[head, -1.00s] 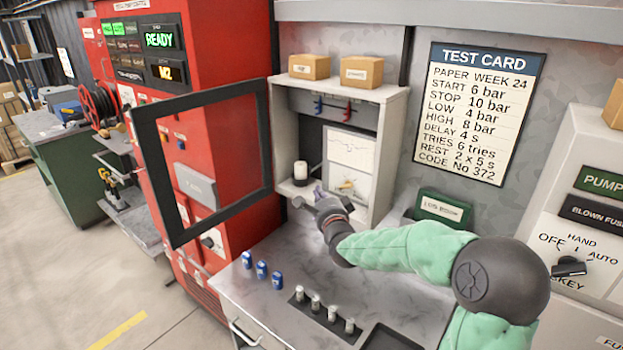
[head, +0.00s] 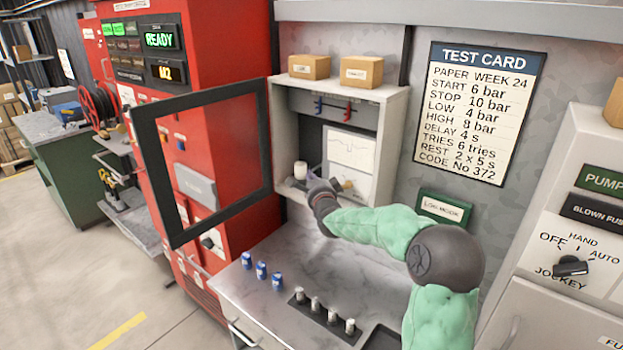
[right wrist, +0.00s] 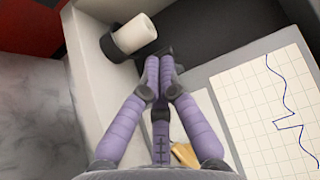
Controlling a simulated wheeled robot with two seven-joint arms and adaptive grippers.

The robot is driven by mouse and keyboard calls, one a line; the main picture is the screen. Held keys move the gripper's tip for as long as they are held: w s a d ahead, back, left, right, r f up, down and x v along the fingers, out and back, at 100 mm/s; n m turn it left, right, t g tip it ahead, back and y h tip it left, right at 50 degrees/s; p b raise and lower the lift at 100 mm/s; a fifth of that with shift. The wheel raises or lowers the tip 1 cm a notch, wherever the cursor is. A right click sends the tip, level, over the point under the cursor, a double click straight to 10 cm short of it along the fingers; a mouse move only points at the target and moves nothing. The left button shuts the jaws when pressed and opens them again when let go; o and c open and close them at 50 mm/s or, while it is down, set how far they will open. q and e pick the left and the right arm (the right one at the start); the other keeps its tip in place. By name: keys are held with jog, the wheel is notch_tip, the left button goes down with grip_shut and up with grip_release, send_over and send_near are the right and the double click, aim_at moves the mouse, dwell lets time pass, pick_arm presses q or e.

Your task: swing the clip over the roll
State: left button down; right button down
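The white roll (head: 300,170) stands on the left of the open recorder cabinet's floor. In the right wrist view the white roll (right wrist: 135,35) has a dark disc at its near end. My right gripper (right wrist: 160,62) has its purple fingers together, with their tips just right of the roll and apart from it. A small dark piece shows at the fingertips; I cannot tell whether it is the clip or part of the gripper. My left gripper is out of view.
The chart sheet (right wrist: 265,115) lies right of my fingers, with a tan piece (right wrist: 184,155) below them. The cabinet's framed door (head: 143,165) stands open to the left. Blue cans (head: 261,270) and small pale cylinders (head: 332,315) stand on the bench in front.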

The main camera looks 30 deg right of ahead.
jog(key=shift+w+a+h, duration=0.1)
jog(key=shift+h, duration=0.2)
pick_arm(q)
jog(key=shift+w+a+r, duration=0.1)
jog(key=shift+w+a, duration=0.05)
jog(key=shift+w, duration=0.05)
pick_arm(e)
jog(key=shift+w+a+m+h, duration=0.2)
jog(key=shift+m+h, duration=0.1)
jog(key=shift+m, duration=0.1)
